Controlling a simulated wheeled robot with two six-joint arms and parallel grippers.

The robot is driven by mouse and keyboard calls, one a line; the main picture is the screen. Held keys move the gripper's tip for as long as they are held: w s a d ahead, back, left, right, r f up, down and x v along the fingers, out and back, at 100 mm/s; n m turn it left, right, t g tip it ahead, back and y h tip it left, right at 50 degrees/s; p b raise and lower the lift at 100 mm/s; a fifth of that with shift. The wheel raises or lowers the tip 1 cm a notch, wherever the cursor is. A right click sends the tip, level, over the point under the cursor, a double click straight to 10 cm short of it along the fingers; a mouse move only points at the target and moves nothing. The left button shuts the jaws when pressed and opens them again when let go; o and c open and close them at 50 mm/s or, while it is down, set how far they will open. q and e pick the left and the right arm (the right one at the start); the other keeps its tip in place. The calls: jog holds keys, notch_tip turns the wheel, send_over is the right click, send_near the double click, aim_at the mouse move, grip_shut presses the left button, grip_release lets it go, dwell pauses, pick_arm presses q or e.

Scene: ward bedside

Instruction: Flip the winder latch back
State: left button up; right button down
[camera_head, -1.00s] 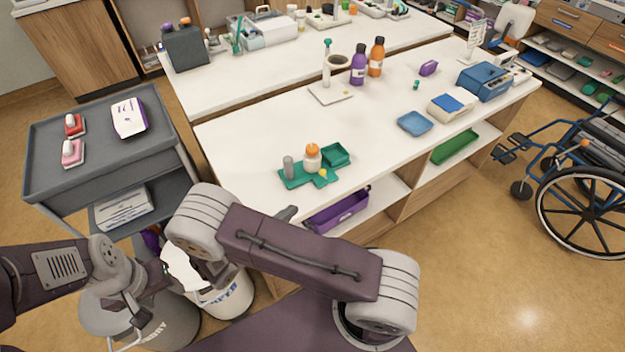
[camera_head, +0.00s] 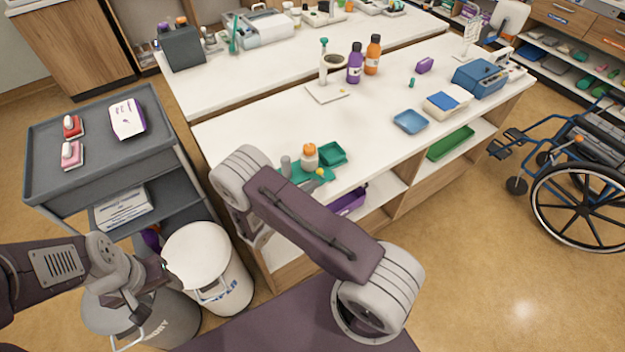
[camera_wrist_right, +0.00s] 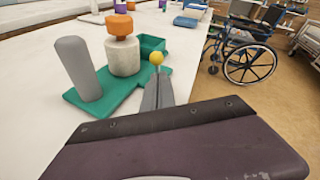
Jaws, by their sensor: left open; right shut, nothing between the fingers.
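A green winder base (camera_head: 297,178) sits near the front edge of the white counter, and it also shows in the right wrist view (camera_wrist_right: 92,115). On it stand a grey post (camera_wrist_right: 78,68) and a white spool (camera_wrist_right: 122,56) with an orange top (camera_wrist_right: 119,25). A small yellow ball (camera_wrist_right: 156,58), perhaps the latch knob, is at its right side. My right gripper (camera_wrist_right: 157,90) is shut and empty, its tips just below the ball in the picture; contact cannot be told. My left gripper (camera_head: 138,300) is open and empty over the bins at lower left.
A green open box (camera_head: 332,153) adjoins the base. A white board (camera_head: 327,93), a purple bottle (camera_head: 354,63), an orange bottle (camera_head: 373,55) and a blue tray (camera_head: 410,121) stand farther back. A grey cart (camera_head: 95,118) is at left. The counter's middle is clear.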

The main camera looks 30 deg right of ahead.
jog(key=shift+w+d+r, duration=0.3)
jog(key=shift+w+d, duration=0.1)
jog(key=shift+r, duration=0.1)
